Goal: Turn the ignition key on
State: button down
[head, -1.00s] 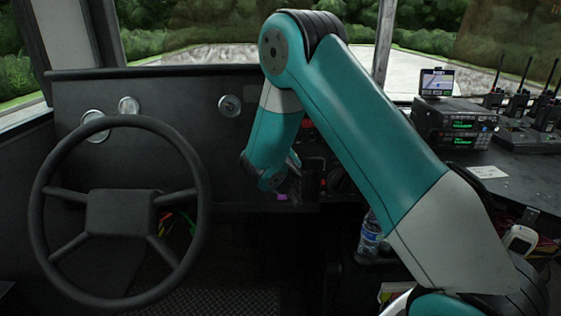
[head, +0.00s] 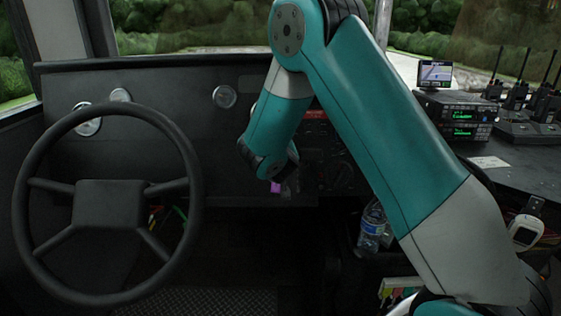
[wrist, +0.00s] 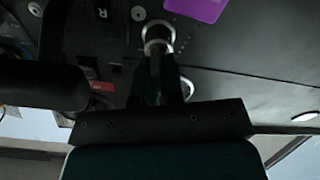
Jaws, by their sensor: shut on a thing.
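My gripper (wrist: 160,70) is at the dashboard, its two dark fingers close together in the wrist view. They are shut on the ignition key, which is mostly hidden between them. A silver ring (wrist: 158,30) shows right at the fingertips, against the dark panel. A purple tag (wrist: 202,8) lies near the ring. In the head view the purple tag (head: 275,187) shows just below my wrist, which hides the key and the ignition lock. The angle of the key cannot be made out.
The steering wheel (head: 108,208) is left of my arm. A switch panel with a red label (head: 314,114) is close to the gripper on the right. A water bottle (head: 372,226) stands lower right. Radios (head: 458,118) sit on the right-hand counter.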

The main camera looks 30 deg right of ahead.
jog(key=m+b, duration=0.1)
jog(key=b, duration=0.1)
jog(key=m+b, duration=0.2)
jog(key=shift+f, duration=0.25)
jog(key=shift+d+r+m+b, duration=0.1)
jog(key=shift+r+m+b, duration=0.05)
jog(key=shift+m+b, duration=0.8)
jog(key=shift+r, duration=0.1)
jog(key=c, duration=1.2)
grip_release()
jog(key=shift+c, duration=0.2)
jog(key=shift+s, duration=0.1)
jog(key=v, duration=1.7)
